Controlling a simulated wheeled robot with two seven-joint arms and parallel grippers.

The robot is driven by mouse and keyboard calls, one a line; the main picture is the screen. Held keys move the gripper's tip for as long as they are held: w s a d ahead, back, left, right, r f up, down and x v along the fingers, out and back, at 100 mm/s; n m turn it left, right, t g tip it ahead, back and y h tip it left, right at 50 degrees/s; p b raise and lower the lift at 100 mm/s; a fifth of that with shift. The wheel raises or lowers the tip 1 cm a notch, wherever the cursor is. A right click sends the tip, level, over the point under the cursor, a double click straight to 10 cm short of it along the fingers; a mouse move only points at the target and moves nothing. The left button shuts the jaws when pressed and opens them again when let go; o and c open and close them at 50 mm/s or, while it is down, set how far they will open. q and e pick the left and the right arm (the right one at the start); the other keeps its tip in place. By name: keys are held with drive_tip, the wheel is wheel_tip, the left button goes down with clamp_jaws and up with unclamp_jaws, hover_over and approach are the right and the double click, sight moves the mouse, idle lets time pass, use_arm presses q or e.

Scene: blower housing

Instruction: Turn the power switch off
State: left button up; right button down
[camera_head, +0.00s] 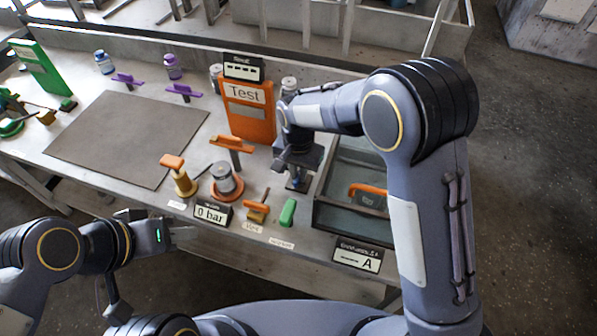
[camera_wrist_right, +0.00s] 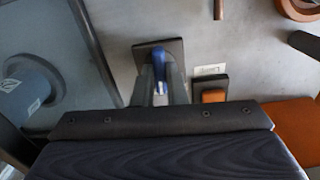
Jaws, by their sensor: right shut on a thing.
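A blue lever on a dark base plate, which looks like the power switch (camera_wrist_right: 159,57), stands between my right gripper's fingers in the right wrist view. In the head view a bit of its blue (camera_head: 294,183) shows below the gripper, the rest hidden by my arm. My right gripper (camera_wrist_right: 161,82) points down at the bench and is shut on the blue lever. It also shows in the head view (camera_head: 297,176), left of the grey tray. My left gripper (camera_head: 182,237) hangs in front of the bench's front edge, away from everything; its finger gap is too small to judge.
An orange "Test" panel (camera_head: 248,112) stands left of my right gripper. A grey tray (camera_head: 322,214) with an orange-handled thing (camera_head: 368,192) is to the right. A green piece (camera_head: 288,212) and a "0 bar" display (camera_head: 212,214) are near the front edge. A brown mat (camera_head: 125,140) lies left.

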sight(298, 175)
drive_tip(key=n, duration=0.6)
drive_tip(key=shift+n+b, duration=0.4)
idle(0.3)
drive_tip(key=c, duration=1.5)
unclamp_jaws()
drive_tip(key=shift+o, duration=0.2)
wheel_tip(298, 175, up, 8)
drive_tip(key=shift+f, duration=0.1)
